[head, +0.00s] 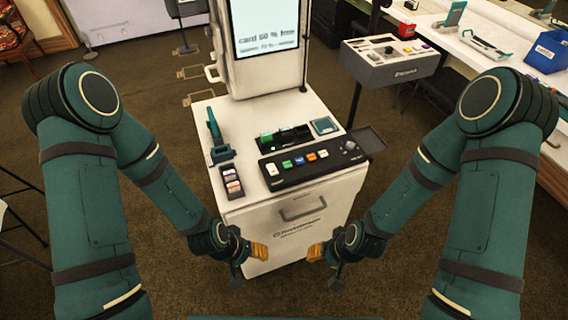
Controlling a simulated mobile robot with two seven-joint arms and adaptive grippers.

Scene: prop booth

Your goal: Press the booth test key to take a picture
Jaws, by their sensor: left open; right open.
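The white booth cabinet (275,221) stands in the middle, with a lit screen (266,25) at its back. A black key panel (313,156) lies along the front of its top. It carries white, green, blue, orange and white keys (298,160) in a row and a knob at the right end. I cannot read which key is the test key. My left gripper (258,251) and my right gripper (316,252), both with orange fingertips, are open and empty. They are low in front of the cabinet, left and right of its middle, apart from the keys.
On the cabinet top are a teal upright tool (215,135), a small card holder (231,182), a black tray with green pieces (285,138) and a teal square pad (324,126). A grey console (389,66) and a blue bin (548,51) are at the back right.

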